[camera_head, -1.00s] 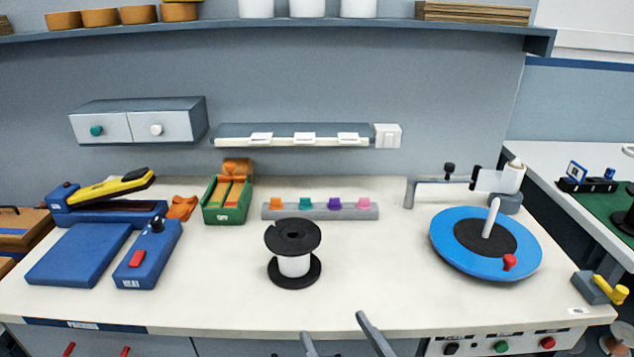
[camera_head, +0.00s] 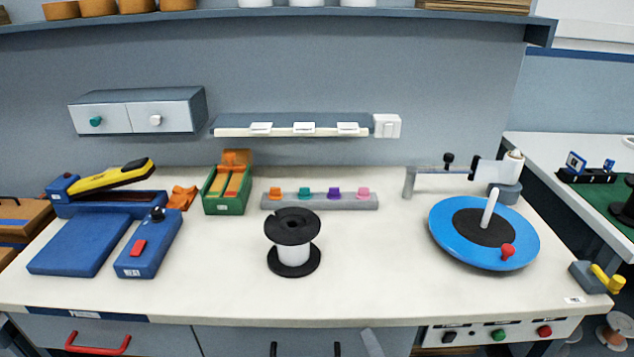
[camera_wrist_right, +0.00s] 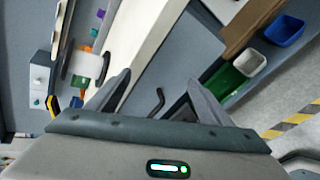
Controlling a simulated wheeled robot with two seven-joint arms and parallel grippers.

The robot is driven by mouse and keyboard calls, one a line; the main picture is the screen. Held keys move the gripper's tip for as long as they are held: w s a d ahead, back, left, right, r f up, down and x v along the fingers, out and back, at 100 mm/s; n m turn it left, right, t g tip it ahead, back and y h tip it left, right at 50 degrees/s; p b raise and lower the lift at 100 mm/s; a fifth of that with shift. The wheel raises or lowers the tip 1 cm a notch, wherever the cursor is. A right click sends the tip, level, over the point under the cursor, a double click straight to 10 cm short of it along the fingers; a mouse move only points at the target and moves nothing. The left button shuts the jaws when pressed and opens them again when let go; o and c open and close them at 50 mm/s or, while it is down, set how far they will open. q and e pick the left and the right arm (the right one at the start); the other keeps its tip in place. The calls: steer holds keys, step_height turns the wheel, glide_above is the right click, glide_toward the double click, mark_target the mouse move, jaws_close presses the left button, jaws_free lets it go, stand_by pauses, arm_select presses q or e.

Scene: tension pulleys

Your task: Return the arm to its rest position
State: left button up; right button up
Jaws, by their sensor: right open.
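My right gripper (camera_wrist_right: 160,88) is open and empty in the right wrist view, its two fingers spread apart. In the head view only a grey finger (camera_head: 371,342) shows at the bottom edge, below the bench's front edge. A black spool with a white core (camera_head: 293,254) stands upright on the white bench (camera_head: 380,290), apart from the gripper. A blue turntable (camera_head: 450,244) with a white post lies at the right of the bench. My left gripper is not in view.
Drawers with a red handle (camera_head: 98,344) and a button panel (camera_head: 500,335) are on the bench front. A blue bin (camera_wrist_right: 284,30) and a green bin (camera_wrist_right: 222,82) show in the right wrist view. The front middle of the bench top is clear.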

steer(key=s+d+f+m+g+h, duration=0.1)
steer(key=s+d+f+m+g, duration=0.4)
steer(key=s+f+m, duration=0.5)
steer(key=s+d+f+m+g, duration=0.5)
steer(key=s+d+f+m, duration=0.15)
steer(key=s+m, duration=0.45)
steer(key=w+a+f+t, duration=0.1)
steer(key=w+a+f, duration=0.15)
steer(key=f, duration=0.75)
steer(key=w+a+f+t, duration=0.1)
steer(key=w+f, duration=0.3)
steer(key=f, duration=0.5)
step_height(320, 180, down, 15)
steer(key=s+a, duration=0.1)
steer(key=s, duration=0.2)
steer(key=shift+a+m+t+y, duration=0.15)
steer(key=shift+m+t+y, duration=0.15)
steer(key=shift+t+y, duration=0.1)
